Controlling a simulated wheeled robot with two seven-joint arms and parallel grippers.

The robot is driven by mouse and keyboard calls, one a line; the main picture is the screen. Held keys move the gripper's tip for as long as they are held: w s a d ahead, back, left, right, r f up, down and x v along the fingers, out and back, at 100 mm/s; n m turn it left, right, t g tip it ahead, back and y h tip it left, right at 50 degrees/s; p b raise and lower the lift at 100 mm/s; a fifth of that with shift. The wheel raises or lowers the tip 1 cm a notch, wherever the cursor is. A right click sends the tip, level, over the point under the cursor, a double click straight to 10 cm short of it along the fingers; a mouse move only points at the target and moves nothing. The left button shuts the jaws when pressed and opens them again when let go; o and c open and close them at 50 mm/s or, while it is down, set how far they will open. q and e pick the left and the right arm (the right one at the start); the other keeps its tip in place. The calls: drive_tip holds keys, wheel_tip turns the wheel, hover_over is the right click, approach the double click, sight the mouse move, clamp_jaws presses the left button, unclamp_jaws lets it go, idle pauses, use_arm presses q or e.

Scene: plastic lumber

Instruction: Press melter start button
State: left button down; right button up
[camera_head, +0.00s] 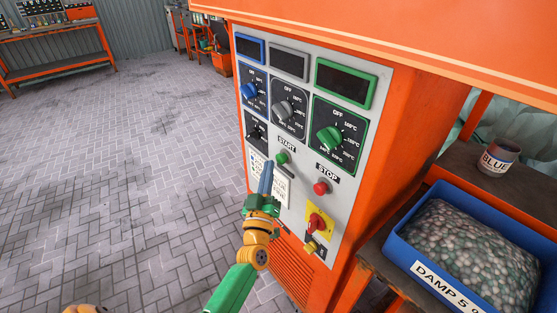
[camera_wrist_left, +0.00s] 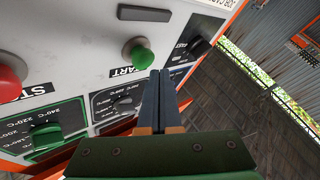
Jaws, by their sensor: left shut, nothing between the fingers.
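The melter's grey control panel (camera_head: 301,205) is on the orange machine. Its green start button (camera_head: 282,158) sits under the START label, with the red stop button (camera_head: 321,188) to its lower right. My left gripper (camera_head: 267,165) is shut and empty, its fingers pointing up just left of the start button in the head view. In the left wrist view the start button (camera_wrist_left: 140,57) is just left of the shut fingertips (camera_wrist_left: 160,73). I cannot tell whether they touch it. My right gripper is not clearly visible.
Blue, grey and green dials (camera_head: 330,139) sit above the buttons. A red rotary switch (camera_head: 316,222) on a yellow plate is below them. The paved floor at left is open.

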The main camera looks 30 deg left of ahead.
use_arm(q)
drive_tip(key=shift+w, duration=0.1)
idle(0.7)
drive_tip(key=shift+w+d, duration=0.2)
drive_tip(key=shift+w, duration=0.1)
drive_tip(key=shift+w+d+b, duration=0.2)
drive_tip(key=shift+w+b, duration=0.2)
drive_tip(key=shift+w, duration=0.05)
idle(0.8)
drive_tip(key=shift+r, duration=0.1)
drive_tip(key=shift+s+a+p, duration=0.35)
drive_tip(key=shift+s+p, duration=0.15)
drive_tip(key=shift+s, duration=0.3)
drive_tip(key=s, duration=0.1)
drive_tip(key=s+a+p, duration=0.1)
drive_tip(key=s, duration=0.1)
drive_tip(key=s+a+p, duration=0.1)
drive_tip(key=shift+s, duration=0.35)
